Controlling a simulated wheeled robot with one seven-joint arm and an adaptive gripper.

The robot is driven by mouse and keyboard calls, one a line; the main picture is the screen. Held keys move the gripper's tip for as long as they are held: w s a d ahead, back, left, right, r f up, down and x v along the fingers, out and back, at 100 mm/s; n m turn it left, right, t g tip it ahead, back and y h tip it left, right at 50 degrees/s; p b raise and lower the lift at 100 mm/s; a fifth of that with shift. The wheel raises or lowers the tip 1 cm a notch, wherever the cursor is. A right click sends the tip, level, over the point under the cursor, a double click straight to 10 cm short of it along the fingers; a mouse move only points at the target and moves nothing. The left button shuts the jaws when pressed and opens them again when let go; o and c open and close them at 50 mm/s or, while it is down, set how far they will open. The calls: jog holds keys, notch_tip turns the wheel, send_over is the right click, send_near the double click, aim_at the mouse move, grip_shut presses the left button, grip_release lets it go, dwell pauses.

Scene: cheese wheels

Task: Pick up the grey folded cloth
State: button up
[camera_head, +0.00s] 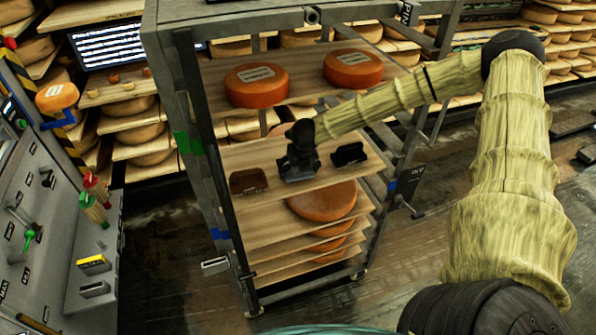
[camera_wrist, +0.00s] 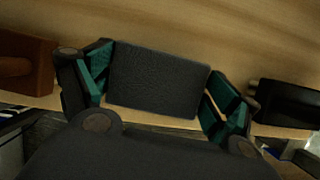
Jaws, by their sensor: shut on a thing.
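The grey folded cloth (camera_wrist: 158,80) shows in the wrist view as a dark grey, flat, rectangular piece between the two green-padded fingers of my gripper (camera_wrist: 160,92). The fingers are shut on its left and right sides. In the head view my gripper (camera_head: 301,160) is over a wooden shelf board (camera_head: 273,226) of the rack, and a bit of the cloth (camera_head: 298,177) shows below it. I cannot tell whether the cloth still touches the board.
On the same board a brown object (camera_head: 248,181) lies to the left and a black object (camera_head: 349,154) to the right, both close to my gripper. Orange cheese wheels (camera_head: 256,85) sit on the board above. Metal rack posts (camera_head: 205,150) stand at the sides.

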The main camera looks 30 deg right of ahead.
jog(key=shift+r+b, duration=0.3)
jog(key=shift+r, duration=0.5)
jog(key=s+a+b, duration=0.2)
jog(key=s, duration=0.6)
jog(key=s+a+b, duration=0.3)
jog(key=s, duration=0.6)
jog(key=shift+a+r, duration=0.35)
jog(key=shift+r, duration=0.1)
jog(key=shift+s, duration=0.1)
